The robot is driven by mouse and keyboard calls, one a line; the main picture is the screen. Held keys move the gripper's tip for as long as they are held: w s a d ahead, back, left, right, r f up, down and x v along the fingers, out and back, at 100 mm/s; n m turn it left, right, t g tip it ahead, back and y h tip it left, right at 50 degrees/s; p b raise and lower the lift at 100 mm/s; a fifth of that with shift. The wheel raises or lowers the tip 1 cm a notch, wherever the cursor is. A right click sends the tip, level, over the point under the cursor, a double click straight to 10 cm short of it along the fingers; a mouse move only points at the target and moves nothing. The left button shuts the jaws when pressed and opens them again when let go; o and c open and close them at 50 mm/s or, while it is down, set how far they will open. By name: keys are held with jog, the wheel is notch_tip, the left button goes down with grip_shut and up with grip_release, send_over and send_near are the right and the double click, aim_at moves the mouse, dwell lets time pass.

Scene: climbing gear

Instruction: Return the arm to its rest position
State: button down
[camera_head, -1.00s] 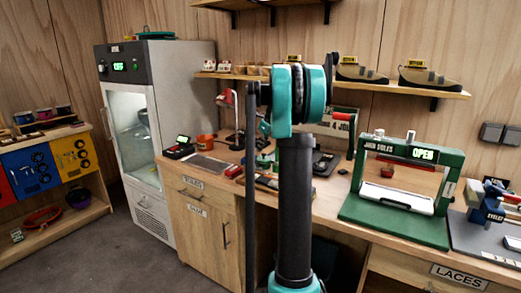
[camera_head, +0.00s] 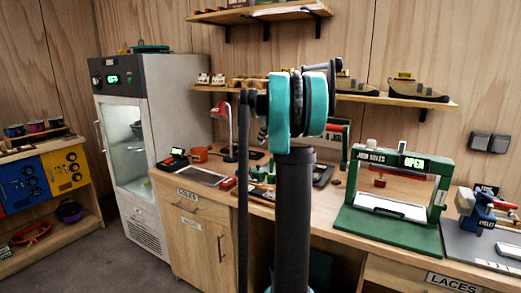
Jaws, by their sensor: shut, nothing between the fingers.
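My arm stands upright in the middle of the view, with a dark column-like link (camera_head: 293,215) and a teal and black joint (camera_head: 300,103) at its top. A thin dark bar (camera_head: 243,190) of mine runs down beside it. The folded arm covers part of the workbench (camera_head: 330,225). I cannot make out my gripper; it is outside the picture or hidden behind the arm.
A green press (camera_head: 390,236) with an OPEN display stands on the bench at right, beside a blue tool (camera_head: 480,212). A glass-door cabinet (camera_head: 135,150) stands at left. Shoes (camera_head: 417,91) sit on a wall shelf (camera_head: 380,98). Floor (camera_head: 90,260) shows clear at lower left.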

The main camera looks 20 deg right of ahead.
jog(key=shift+s+r, duration=0.15)
jog(key=shift+r, duration=0.55)
jog(key=s+a+f+n+h, duration=0.1)
jog(key=s+a+f+n, duration=1.6)
jog(key=s+f+n, duration=0.5)
jog(key=s, duration=0.4)
jog(key=s+a+f+n+h, duration=0.1)
jog(key=s+a+f+n, duration=0.3)
jog(key=s+f+n, duration=0.3)
jog(key=s+f, duration=0.2)
jog(key=s, duration=0.3)
jog(key=shift+f+n, duration=0.35)
jog(key=shift+n, duration=0.05)
